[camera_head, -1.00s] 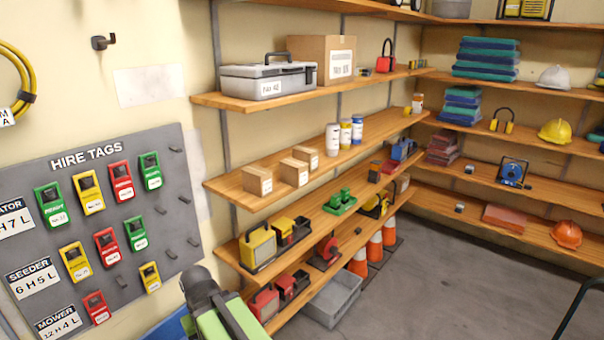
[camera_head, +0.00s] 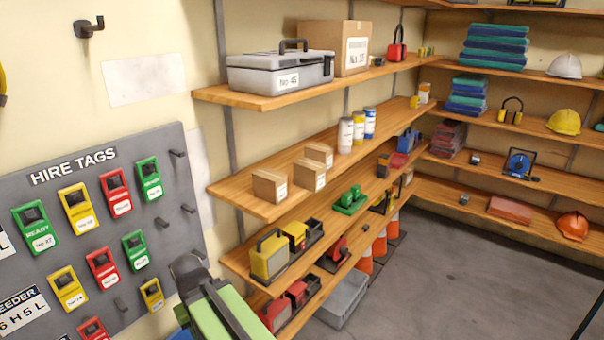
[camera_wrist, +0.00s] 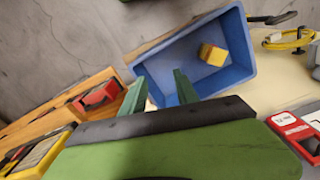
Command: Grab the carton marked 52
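Three small cardboard cartons stand on the middle shelf in the head view: a front one (camera_head: 268,186), a middle one (camera_head: 307,175) and a back one (camera_head: 319,154). Their white labels are too small to read, so I cannot tell which is marked 52. A larger cardboard box (camera_head: 327,40) with a white label stands on the shelf above. My gripper (camera_wrist: 159,92) is open in the wrist view, with nothing between its two green fingers. In the head view my arm is at the bottom, below and left of the cartons and apart from them.
A grey toolbox (camera_head: 270,75) sits on the upper shelf (camera_head: 262,101). White, yellow and blue-labelled cans (camera_head: 345,135) stand behind the cartons. The hire-tag board (camera_head: 100,245) hangs at left. A blue bin (camera_wrist: 241,80) holds a yellow block (camera_wrist: 212,54). Grey floor (camera_head: 440,270) is open at right.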

